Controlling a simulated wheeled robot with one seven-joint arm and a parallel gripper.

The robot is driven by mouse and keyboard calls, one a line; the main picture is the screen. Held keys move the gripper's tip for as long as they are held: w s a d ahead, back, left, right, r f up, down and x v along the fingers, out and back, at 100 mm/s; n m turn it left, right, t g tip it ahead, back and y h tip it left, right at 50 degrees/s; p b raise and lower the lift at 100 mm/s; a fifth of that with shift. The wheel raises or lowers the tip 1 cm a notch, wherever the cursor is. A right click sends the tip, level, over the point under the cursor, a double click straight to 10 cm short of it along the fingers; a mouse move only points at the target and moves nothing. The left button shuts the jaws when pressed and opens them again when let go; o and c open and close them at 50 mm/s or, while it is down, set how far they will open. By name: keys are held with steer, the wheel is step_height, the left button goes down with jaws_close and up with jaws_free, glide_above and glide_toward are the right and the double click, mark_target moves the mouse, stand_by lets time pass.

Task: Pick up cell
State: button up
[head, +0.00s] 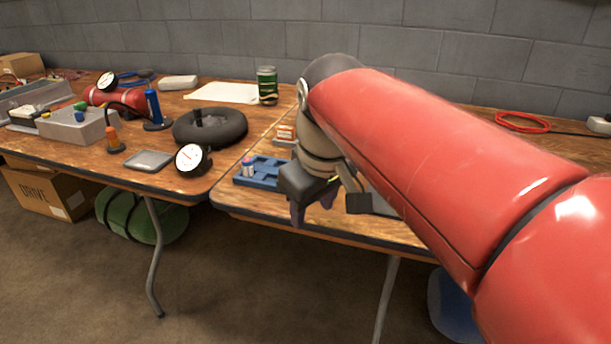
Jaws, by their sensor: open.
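A small cylinder with pink, white and blue bands, which looks like the cell (248,167), stands upright at the left end of a blue tray (268,178). The tray has recesses and lies near the front left corner of the right table. My gripper (312,208) is open, pointing down over the front edge of that table, to the right of the cell and apart from it. The space between its fingers looks empty. The gripper body and arm hide part of the table behind and to the right of the tray.
A small orange and white box (285,131) sits behind the tray. A dial gauge (191,159) stands on the left table, left of the tray. A black tyre (210,127) and a green can (267,85) are farther back. A red cable (522,122) lies at the far right.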

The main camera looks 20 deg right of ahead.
steer(key=w+r+n+g, duration=0.1)
steer(key=w+r+n, duration=0.1)
steer(key=w, duration=0.2)
steer(key=w+r+n+g, duration=0.1)
steer(key=w+r+n, duration=0.1)
steer(key=w, duration=0.2)
steer(key=w+r+n+g, duration=0.1)
steer(key=w+r+n, duration=0.1)
steer(key=w, duration=0.2)
steer(key=shift+w+a+r, duration=0.15)
steer(key=shift+w+r, duration=0.1)
steer(key=shift+r, duration=0.1)
steer(key=shift+w+r, duration=0.1)
steer(key=shift+w, duration=0.25)
steer(key=shift+w+n, duration=0.1)
steer(key=shift+n, duration=0.2)
steer(key=f+b, duration=0.1)
steer(key=f, duration=0.1)
steer(key=f+b, duration=0.1)
steer(key=f, duration=0.4)
steer(key=shift+d+f+b, duration=0.35)
steer(key=shift+d+b, duration=0.05)
jaws_close()
